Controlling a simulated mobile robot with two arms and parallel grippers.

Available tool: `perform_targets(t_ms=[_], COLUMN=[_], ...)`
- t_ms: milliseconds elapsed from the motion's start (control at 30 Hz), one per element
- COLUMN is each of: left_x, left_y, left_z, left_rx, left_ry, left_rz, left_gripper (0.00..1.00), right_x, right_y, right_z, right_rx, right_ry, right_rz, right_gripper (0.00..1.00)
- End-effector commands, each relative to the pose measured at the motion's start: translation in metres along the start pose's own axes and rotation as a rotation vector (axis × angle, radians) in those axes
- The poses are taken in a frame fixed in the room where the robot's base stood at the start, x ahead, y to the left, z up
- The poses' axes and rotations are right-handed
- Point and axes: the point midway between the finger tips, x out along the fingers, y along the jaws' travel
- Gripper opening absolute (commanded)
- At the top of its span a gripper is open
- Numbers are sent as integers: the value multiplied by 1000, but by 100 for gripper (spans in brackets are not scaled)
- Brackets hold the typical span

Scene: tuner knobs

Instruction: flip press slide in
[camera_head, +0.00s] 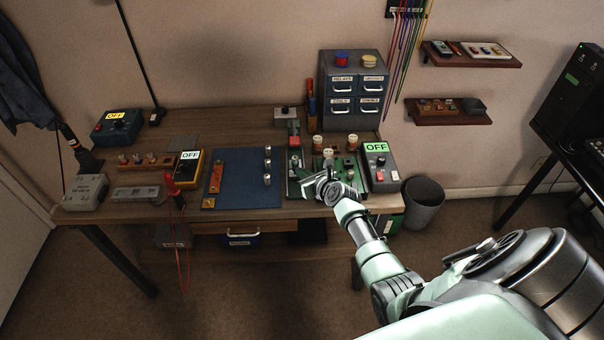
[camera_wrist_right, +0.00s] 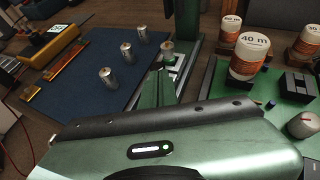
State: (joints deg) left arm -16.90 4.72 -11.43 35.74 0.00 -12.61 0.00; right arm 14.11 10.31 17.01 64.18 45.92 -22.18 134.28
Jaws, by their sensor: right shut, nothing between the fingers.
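A grey box (camera_head: 381,170) with a green OFF display and a red button stands right of the board. My left gripper is out of view.
A blue mat (camera_head: 240,185) with several metal cylinders lies left of the board. A yellow meter reading OFF (camera_head: 187,166) and a blue OFF box (camera_head: 117,128) stand farther left. A drawer cabinet (camera_head: 352,90) stands behind. A bin (camera_head: 423,205) is on the floor at right.

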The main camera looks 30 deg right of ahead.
Motion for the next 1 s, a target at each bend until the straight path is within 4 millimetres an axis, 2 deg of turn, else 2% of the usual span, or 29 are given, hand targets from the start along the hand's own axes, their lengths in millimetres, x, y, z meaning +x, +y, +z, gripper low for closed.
perform_targets(t_ms=[433, 700, 1000], left_x=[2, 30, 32], left_y=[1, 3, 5], left_z=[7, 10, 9], left_rx=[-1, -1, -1], left_ry=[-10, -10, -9], left_rz=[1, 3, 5], left_gripper=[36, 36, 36], right_x=[6, 40, 48], right_y=[-1, -19, -24], right_z=[2, 14, 23], right_rx=[0, 1, 0], right_ry=[0, -3, -2], right_rz=[-1, -3, 0], right_gripper=[0, 0, 0])
